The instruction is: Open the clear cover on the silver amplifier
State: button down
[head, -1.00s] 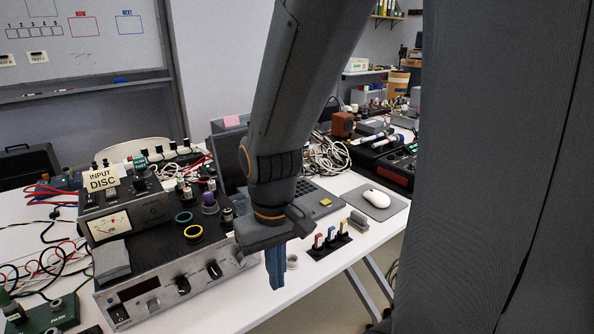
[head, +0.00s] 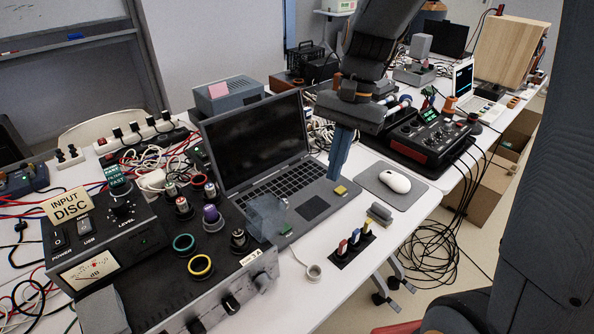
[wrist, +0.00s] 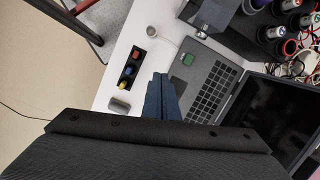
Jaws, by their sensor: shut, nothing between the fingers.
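The silver amplifier (head: 222,265) stands at the front left in the head view, with a black top carrying knobs and rings and a silver front panel with dark knobs. A see-through grey cover (head: 267,214) shows at its right end; whether it is shut down over something is hard to tell. My gripper (head: 338,154) has blue fingers shut together and empty, pointing down near the laptop's right side, right of the cover and apart from it. In the wrist view the shut fingers (wrist: 160,98) point toward the table, with a corner of the amplifier (wrist: 262,32) at top right.
The open laptop (head: 262,150) stands behind the amplifier. An "INPUT DISC" sign (head: 68,205) stands on the amplifier's left.

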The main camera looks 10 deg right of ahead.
aim_at(276, 199)
jog(key=w+a+r+m+y+p, duration=0.1)
jog(key=w+a+r+m+p, duration=0.15)
jog(key=r, duration=0.25)
jog(key=s+a+f+p, duration=0.2)
jog(key=s+a+f, duration=0.1)
jog(key=a+f, duration=0.3)
jog(key=shift+s+a+f+m+g, duration=0.2)
jog(key=shift+s+f+m+g, duration=0.15)
jog(key=shift+f, duration=1.05)
jog(key=shift+r, duration=0.1)
jog(key=shift+s+a+r+p, duration=0.2)
jog(key=shift+r+p, duration=0.15)
jog(key=shift+p, duration=0.2)
jog(key=shift+s+a+r+p, duration=0.15)
jog(key=shift+r+p, duration=0.2)
jog(key=shift+p, duration=0.2)
jog(key=r+p, duration=0.1)
jog(key=a+r+p, duration=0.1)
jog(key=shift+s+a+p, duration=0.25)
jog(key=shift+s+p, duration=0.1)
jog(key=shift+s, duration=0.05)
jog(key=shift+s+a, duration=0.1)
jog(key=shift+a, duration=0.15)
jog(key=shift+r+p, duration=0.25)
jog(key=shift+p, duration=0.15)
